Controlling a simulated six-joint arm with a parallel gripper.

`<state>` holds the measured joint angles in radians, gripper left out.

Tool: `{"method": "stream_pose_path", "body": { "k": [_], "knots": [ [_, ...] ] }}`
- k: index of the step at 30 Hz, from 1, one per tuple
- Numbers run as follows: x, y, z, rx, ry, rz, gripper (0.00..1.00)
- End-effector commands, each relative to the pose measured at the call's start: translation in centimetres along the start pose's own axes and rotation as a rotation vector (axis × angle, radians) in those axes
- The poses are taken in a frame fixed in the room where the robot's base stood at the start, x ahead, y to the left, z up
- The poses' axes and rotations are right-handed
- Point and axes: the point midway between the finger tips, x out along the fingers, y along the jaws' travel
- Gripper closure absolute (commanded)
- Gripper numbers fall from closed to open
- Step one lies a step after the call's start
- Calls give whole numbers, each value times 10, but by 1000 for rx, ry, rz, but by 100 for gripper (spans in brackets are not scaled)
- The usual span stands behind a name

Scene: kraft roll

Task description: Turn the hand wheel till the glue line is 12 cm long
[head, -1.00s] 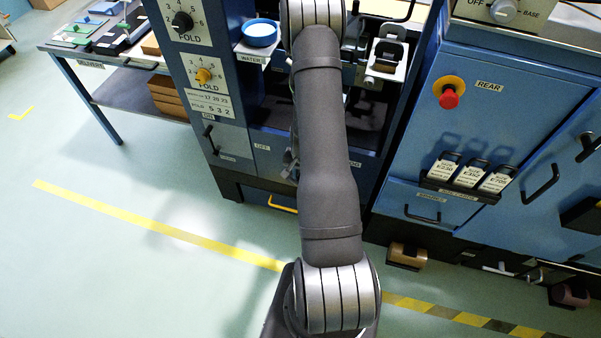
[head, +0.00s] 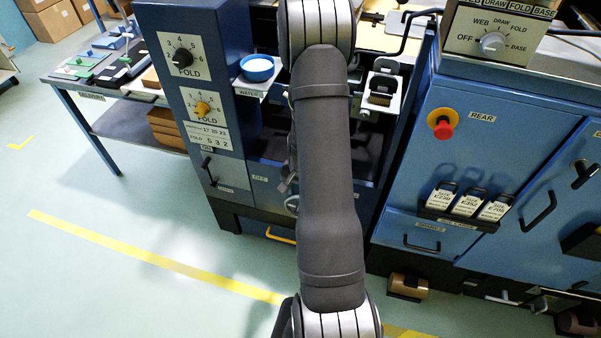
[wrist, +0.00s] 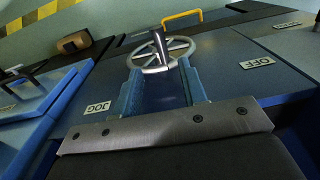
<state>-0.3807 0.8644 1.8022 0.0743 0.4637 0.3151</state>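The hand wheel (wrist: 162,55) is a pale metal ring with spokes and an upright dark handle (wrist: 159,42), lying on the blue machine in the wrist view. In the head view only part of the wheel (head: 292,204) shows beside my arm. My gripper (wrist: 160,72) is open. Its two blue fingers stand apart, with the wheel and handle seen between and beyond their tips. I cannot tell whether a finger touches the wheel. In the head view my arm hides most of the gripper. I cannot make out the glue line in either view.
A JOG label (wrist: 97,108) lies left of the wheel and an OFF label (wrist: 257,62) right. A yellow handle (wrist: 182,18) is beyond it. A blue water bowl (head: 257,68), fold dials (head: 182,56) and a red stop button (head: 442,131) are around my arm.

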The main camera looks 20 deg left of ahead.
Motion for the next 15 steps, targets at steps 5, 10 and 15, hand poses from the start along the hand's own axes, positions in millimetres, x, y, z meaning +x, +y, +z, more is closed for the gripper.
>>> {"method": "stream_pose_path", "body": {
  "k": [5,10,15],
  "knots": [
    [-34,0,0,0,3,-1,61],
    [-61,0,0,-1,2,-1,61],
    [-79,0,0,0,1,0,61]
  ]
}}
